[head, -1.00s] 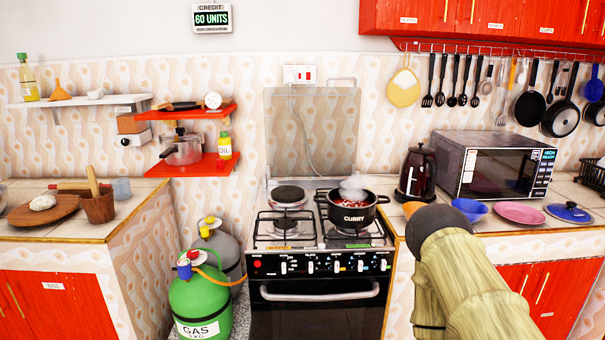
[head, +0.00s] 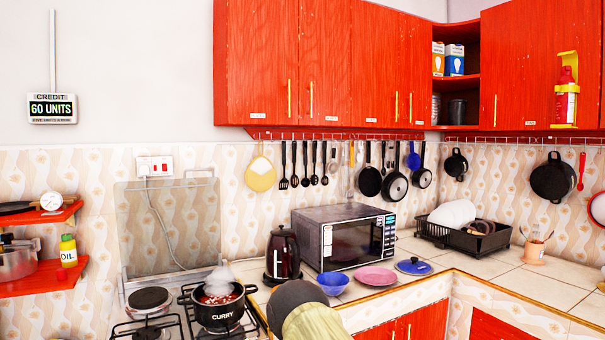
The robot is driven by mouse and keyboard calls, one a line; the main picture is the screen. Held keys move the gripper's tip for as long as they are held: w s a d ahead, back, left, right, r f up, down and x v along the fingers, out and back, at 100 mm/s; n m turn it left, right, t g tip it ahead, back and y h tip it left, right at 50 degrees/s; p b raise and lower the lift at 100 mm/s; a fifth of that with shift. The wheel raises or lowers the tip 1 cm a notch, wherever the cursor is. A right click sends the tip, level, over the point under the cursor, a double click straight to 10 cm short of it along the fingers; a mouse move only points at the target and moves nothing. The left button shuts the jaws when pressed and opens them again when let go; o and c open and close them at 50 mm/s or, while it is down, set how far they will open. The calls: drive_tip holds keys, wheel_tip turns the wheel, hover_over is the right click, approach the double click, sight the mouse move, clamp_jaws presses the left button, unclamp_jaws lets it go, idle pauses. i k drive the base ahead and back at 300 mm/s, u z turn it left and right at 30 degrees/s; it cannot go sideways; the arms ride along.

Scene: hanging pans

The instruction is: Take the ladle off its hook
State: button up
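A row of black long-handled utensils (head: 304,165) hangs from the rail under the red wall cabinets, left of the pans. The ladle appears to be among the rounded-headed ones at the right of this group, but they are too small to tell which one it is. The utensils hang upright against the tiled wall, above and behind the microwave. My gripper is not in view. Only a beige part of my arm with a dark rounded end shows at the bottom centre, well below and in front of the hanging utensils.
The microwave (head: 345,238), black kettle (head: 283,254), blue bowl (head: 333,283) and pink plate (head: 375,276) stand on the counter below the rail. A steaming curry pot (head: 218,307) is on the stove. Pans (head: 370,181) hang to the right. The right counter has bare space.

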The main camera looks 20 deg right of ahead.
sight(305, 183)
drive_tip(key=z, duration=0.75)
drive_tip(key=i, duration=0.95)
drive_tip(key=z, duration=0.5)
drive_tip(key=i, duration=0.75)
drive_tip(key=u, duration=0.2)
